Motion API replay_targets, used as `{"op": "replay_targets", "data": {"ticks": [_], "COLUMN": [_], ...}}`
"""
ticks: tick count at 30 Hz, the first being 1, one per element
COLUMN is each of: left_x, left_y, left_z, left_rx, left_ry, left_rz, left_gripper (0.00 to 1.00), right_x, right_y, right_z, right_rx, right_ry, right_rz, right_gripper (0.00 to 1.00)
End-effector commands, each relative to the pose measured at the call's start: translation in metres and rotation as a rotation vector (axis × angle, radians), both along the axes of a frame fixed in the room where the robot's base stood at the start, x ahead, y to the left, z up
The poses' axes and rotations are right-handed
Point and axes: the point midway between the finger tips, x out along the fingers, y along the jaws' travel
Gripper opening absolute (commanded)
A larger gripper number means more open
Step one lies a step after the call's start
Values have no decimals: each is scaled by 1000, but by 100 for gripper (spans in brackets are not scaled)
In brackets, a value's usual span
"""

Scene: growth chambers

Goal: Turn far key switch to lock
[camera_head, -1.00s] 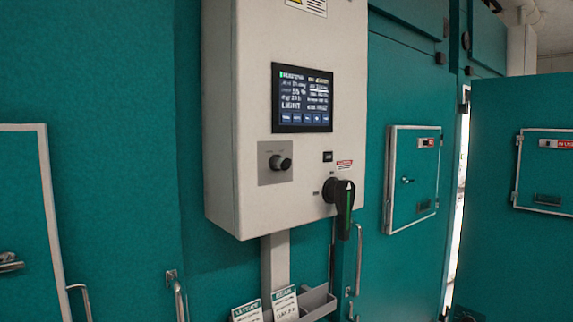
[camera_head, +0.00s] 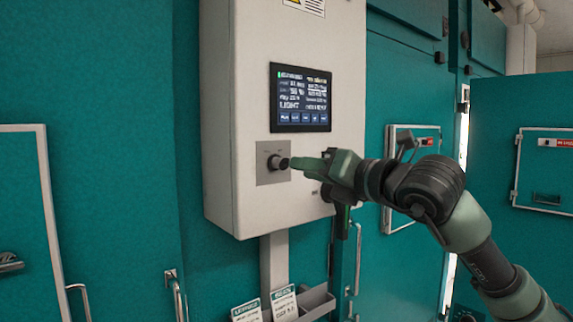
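The key switch (camera_head: 277,162) is a dark round knob on a grey square plate, low on the front of the white control box (camera_head: 220,120). My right gripper (camera_head: 294,163) comes in from the right, with its green fingertips at the right side of the knob. I cannot tell whether the fingers touch the knob or how far they are apart. My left gripper is not in view.
A lit display (camera_head: 301,98) sits above the switch. Below the box are a post (camera_head: 274,260) and a grey holder (camera_head: 317,301) with cards (camera_head: 284,302). Teal chamber doors stand on both sides; a small framed hatch (camera_head: 398,215) is partly behind my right arm.

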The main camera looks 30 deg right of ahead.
Motion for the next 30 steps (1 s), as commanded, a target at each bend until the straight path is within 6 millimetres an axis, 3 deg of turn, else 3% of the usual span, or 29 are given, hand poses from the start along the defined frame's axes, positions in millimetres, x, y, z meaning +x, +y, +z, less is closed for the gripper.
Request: {"op": "replay_targets", "data": {"ticks": [3,15,26,27,30], "left_x": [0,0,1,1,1], "left_y": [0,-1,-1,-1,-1], "left_z": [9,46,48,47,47], "left_rx": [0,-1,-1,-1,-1], "left_ry": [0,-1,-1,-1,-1], "left_rz": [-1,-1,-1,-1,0], "left_gripper": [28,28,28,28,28], "right_x": [9,67,76,76,76], "right_y": [-6,0,1,1,1], "right_z": [5,5,1,1,1], "right_rx": [1,0,-2,-2,-2], "right_ry": [4,4,3,3,3], "right_rz": [-24,-21,-19,-19,-19], "right_gripper": [28,28,28,25,0]}}
